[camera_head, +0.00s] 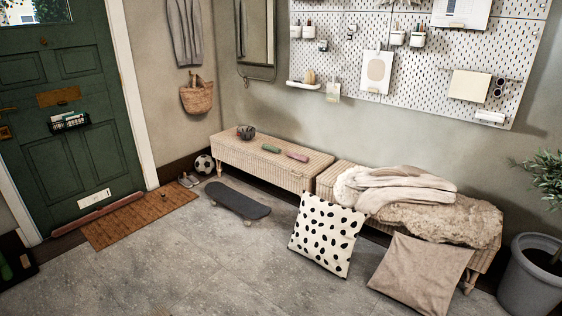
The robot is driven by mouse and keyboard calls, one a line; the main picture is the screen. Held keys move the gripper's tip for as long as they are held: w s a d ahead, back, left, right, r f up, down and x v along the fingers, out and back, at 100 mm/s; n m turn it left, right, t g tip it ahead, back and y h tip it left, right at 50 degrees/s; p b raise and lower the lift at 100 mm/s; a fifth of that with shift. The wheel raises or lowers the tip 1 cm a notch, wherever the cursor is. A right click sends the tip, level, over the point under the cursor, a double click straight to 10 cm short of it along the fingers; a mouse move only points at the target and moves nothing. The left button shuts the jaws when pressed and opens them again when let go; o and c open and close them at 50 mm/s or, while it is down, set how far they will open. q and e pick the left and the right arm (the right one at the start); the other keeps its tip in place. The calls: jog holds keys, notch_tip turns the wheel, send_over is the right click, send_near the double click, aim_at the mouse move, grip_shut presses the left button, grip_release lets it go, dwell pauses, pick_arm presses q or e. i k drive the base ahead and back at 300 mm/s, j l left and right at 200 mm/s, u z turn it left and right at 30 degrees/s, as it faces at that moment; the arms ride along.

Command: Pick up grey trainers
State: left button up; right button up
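A small pair of grey trainers (188,180) is on the floor by the far wall. They are between the doormat and the black-and-white football, close to the ball. They look small at this distance and their details are hard to make out. Neither of my grippers shows in the head view.
The football (204,164) and a dark skateboard (238,201) are near a wicker bench (232,160). A doormat (140,215) lies before the green door (75,110). Two cushions (327,234) (420,273) lean by the second bench (325,182). The grey floor in front is clear.

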aim_at(188, 178)
jog(key=i+j+u, duration=0.35)
jog(key=i, duration=0.2)
jog(key=i+j+u, duration=0.35)
jog(key=i, duration=0.25)
jog(key=i+u, duration=0.35)
jog(key=i, duration=2.55)
jog(key=l, duration=0.1)
